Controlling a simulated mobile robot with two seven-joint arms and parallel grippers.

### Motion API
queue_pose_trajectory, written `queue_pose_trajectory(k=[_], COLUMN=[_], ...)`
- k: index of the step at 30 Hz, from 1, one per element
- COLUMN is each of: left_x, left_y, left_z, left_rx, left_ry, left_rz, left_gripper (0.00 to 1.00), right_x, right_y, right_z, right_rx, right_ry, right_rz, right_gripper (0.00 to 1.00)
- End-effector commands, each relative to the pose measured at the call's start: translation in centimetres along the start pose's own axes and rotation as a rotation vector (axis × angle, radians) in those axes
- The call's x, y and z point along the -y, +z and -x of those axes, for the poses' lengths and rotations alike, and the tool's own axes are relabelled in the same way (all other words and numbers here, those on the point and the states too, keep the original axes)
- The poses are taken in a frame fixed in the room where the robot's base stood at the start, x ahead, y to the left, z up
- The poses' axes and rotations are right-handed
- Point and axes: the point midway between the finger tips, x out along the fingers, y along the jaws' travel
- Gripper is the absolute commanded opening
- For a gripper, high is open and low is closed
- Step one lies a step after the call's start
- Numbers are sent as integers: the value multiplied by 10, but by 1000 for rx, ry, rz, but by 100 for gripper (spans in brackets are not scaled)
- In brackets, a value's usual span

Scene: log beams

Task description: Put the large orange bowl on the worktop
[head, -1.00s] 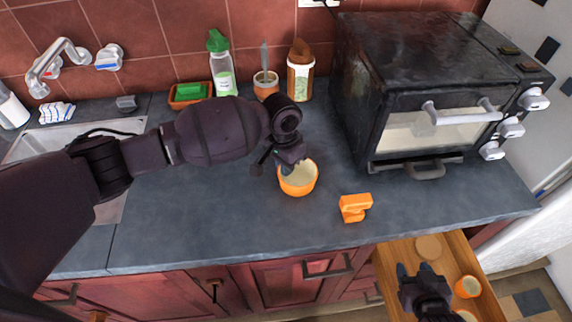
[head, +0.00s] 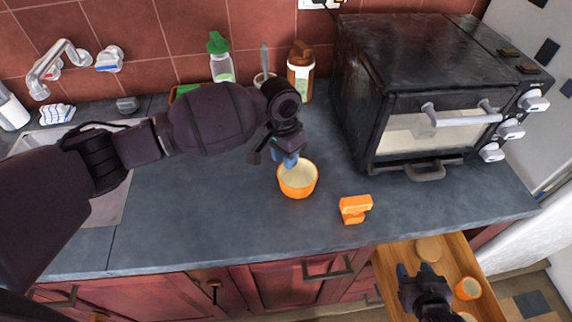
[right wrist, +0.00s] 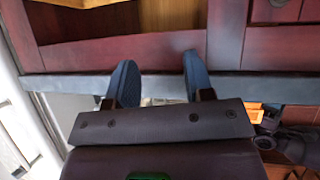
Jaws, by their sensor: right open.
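An orange bowl (head: 298,190) with a pale inside stands upright on the dark grey worktop (head: 200,215), left of a small orange object. It looks larger than the orange cup-like bowl (head: 468,288) in the open drawer. My left gripper (head: 286,161) is just above and behind the bowl's far rim; its fingertips overlap the rim in the picture, and I cannot tell whether they touch it or how far they are apart. My right gripper (head: 417,271) is over the open drawer, its fingers apart and empty; they also show in the right wrist view (right wrist: 156,85).
An orange block-like object (head: 355,208) lies near the worktop's front edge. A black oven (head: 430,90) stands at the right. Bottles and jars line the back wall. The open wooden drawer (head: 455,255) holds a round brown piece (head: 428,249). The worktop's left middle is clear.

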Motion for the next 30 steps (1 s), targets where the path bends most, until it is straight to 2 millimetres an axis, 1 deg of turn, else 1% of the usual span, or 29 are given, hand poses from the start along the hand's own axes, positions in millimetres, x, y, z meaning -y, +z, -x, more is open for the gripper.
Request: queue_pose_trajectory(k=[1,6,12,15,18,30], left_x=[0,0,0,0,0,0], left_y=[0,0,0,0,0,0], left_z=[11,44,70,77,80,81], left_rx=[-2,-2,-1,0,1,1], left_ry=[-2,-2,-1,-1,0,0], left_rz=[-2,-1,0,0,0,0], left_gripper=[29,29,29,29,29,29], right_x=[0,0,0,0,0,0], right_y=[0,0,1,1,2,5], right_z=[0,0,0,0,0,2], right_rx=[0,0,1,1,2,9], right_ry=[0,0,0,0,0,1], right_rz=[0,0,0,0,0,-1], right_gripper=[48,48,48,48,48,48])
